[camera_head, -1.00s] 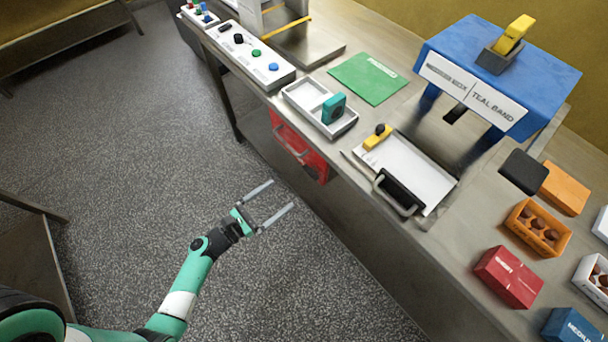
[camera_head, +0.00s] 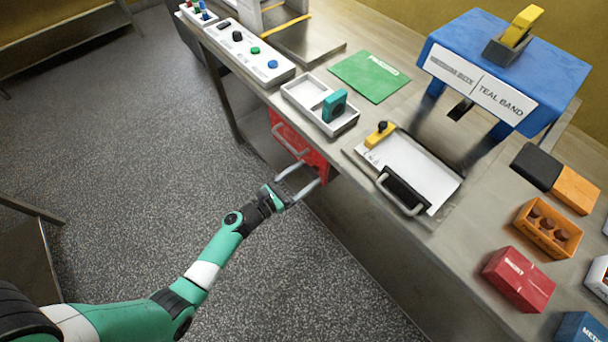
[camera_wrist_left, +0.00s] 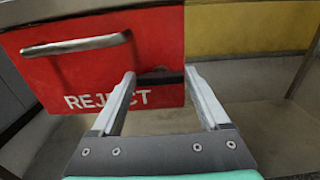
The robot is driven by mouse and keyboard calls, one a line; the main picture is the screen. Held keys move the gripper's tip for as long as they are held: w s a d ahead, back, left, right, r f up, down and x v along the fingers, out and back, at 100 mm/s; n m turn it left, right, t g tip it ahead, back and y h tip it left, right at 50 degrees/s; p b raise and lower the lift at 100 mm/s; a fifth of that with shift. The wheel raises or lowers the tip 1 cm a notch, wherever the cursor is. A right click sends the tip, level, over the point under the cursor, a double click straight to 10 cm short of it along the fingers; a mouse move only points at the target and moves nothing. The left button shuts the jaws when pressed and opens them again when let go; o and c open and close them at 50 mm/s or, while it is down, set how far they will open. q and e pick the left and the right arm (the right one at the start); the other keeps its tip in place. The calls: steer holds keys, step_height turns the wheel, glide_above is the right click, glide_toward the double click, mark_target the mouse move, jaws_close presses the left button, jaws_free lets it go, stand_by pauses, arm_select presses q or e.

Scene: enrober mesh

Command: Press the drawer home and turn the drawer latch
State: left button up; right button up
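A red drawer front (camera_head: 312,158) marked REJECT, with a grey bar handle (camera_head: 291,143), sits under the bench edge. In the left wrist view the red front (camera_wrist_left: 60,78) fills the upper left, with its handle (camera_wrist_left: 76,45) to the left of my fingers. A dark horizontal piece, possibly the latch (camera_wrist_left: 160,78), shows low on the red front between my fingertips. My left gripper (camera_head: 308,173) is open and empty, its fingers pointing at the right part of the red front; it also shows in the left wrist view (camera_wrist_left: 159,72). I cannot tell whether the fingertips touch it. My right gripper is out of view.
A blue machine (camera_head: 540,70) and several boxes stand to the right. The speckled floor below is clear.

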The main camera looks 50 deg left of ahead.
arm_select(q)
steer(key=c, duration=0.9)
steer(key=shift+o, duration=0.2)
steer(key=shift+m, duration=0.3)
steer(key=m+b, duration=0.2)
steer(key=m, duration=0.1)
steer(key=shift+d+f+m, duration=0.1)
steer(key=shift+f+m, duration=0.05)
steer(key=shift+m, duration=0.15)
steer(key=m+b, duration=0.2)
steer(key=m, duration=0.2)
steer(key=shift+d+f+m+b, duration=0.1)
steer(key=shift+m+b, duration=1.1)
steer(key=shift+m, duration=1.15)
steer(key=shift+d+m+b, duration=0.1)
steer(key=shift+m+b, duration=1.05)
steer(key=shift+m, duration=1.2)
